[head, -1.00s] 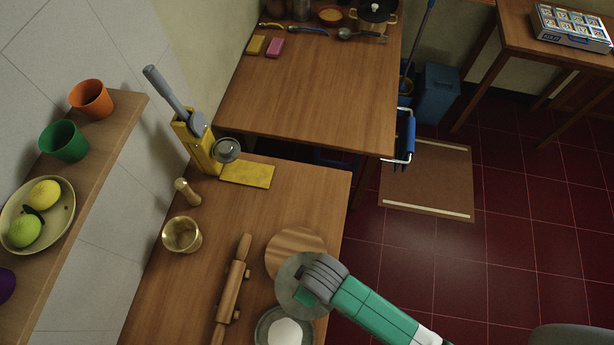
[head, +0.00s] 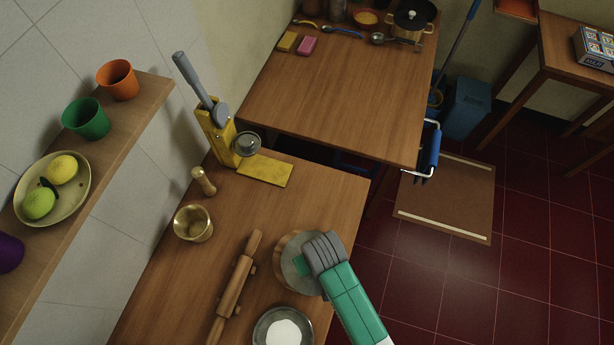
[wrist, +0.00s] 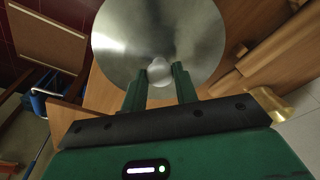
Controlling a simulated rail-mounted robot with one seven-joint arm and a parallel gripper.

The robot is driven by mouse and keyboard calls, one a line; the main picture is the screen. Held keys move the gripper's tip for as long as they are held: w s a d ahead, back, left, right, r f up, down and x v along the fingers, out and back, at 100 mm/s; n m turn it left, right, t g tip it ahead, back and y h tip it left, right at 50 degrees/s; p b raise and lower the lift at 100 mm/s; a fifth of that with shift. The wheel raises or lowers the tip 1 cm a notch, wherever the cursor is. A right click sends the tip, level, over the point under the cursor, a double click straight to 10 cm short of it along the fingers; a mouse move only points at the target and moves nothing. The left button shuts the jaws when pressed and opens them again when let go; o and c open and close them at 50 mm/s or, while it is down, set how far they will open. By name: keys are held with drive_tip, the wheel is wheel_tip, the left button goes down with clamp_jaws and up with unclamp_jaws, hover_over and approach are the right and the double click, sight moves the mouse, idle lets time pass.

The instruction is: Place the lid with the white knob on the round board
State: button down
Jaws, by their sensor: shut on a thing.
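The lid is a round grey metal disc (head: 295,278), also seen large in the wrist view (wrist: 125,40). Its white knob (wrist: 160,70) sits between the green fingers of my gripper (wrist: 160,84), which is shut on it. In the head view my gripper (head: 306,266) is over the lid and partly hides it. The round wooden board (head: 279,257) lies under the lid, with only a rim of it showing at the left and top. I cannot tell whether the lid touches the board or is held just above it.
A rolling pin (head: 236,285) lies left of the board. A bowl of white powder (head: 282,331) stands just in front of it. A brass mortar (head: 193,223), a pestle (head: 204,181) and a yellow press (head: 219,138) stand further left. The counter's right edge is close.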

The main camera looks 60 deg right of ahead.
drive_tip(key=shift+w+d+f, duration=0.1)
drive_tip(key=shift+w+f, duration=0.05)
drive_tip(key=shift+w, duration=1.4)
drive_tip(key=shift+f, duration=1.75)
drive_tip(key=shift+f, duration=0.2)
drive_tip(key=c, duration=1.1)
unclamp_jaws()
drive_tip(key=r, duration=0.4)
drive_tip(key=s+r, duration=0.1)
drive_tip(key=r, duration=0.3)
drive_tip(key=a+r+p, duration=0.1)
drive_tip(key=r, duration=0.3)
drive_tip(key=shift+s+r, duration=0.15)
drive_tip(key=shift+s, duration=0.1)
